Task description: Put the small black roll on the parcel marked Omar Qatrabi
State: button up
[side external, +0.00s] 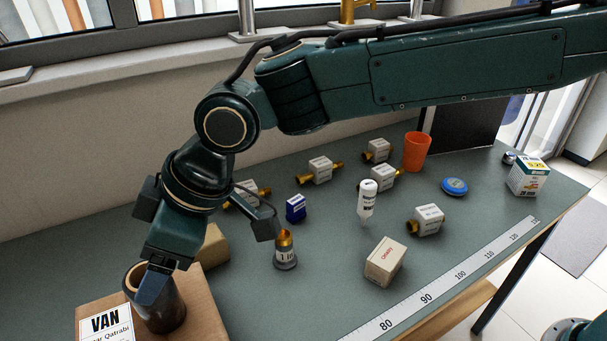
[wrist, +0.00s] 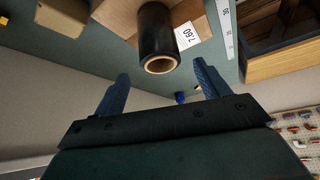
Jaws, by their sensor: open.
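The small black roll (side external: 167,312) stands on end on a brown cardboard parcel (side external: 207,318) at the lower left of the side view. The parcel's white label (side external: 107,324) reads VAN and, partly cut off, "ar Qatrabi". My gripper (side external: 152,288) is at the roll's upper end, one finger overlapping its rim in this view. In the wrist view the roll (wrist: 157,30) shows its open cardboard core, with the parcel (wrist: 116,17) behind it. My gripper (wrist: 160,86) is open there, and nothing is between its fingers; the roll appears just past the fingertips.
A tan block (side external: 214,247) is right behind the parcel. The front middle is clear.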

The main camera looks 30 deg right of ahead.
jog(key=shift+v, duration=2.25)
jog(key=s+d+r+m+t+h, duration=0.1)
jog(key=d+r+m, duration=0.2)
jog(key=d, duration=1.1)
jog(key=s+d+r+m+t+h, duration=0.1)
jog(key=d+r+m, duration=0.25)
jog(key=d, duration=0.95)
jog(key=s+d+f+m+h, duration=0.2)
jog(key=s+d+f+m, duration=0.1)
jog(key=s+d, duration=0.5)
jog(key=s+d+f+m+t+h, duration=0.1)
jog(key=s+d+m, duration=0.3)
jog(key=s+d, duration=0.5)
jog(key=d+f+h, duration=0.1)
jog(key=d, duration=0.2)
jog(key=shift+f, duration=0.4)
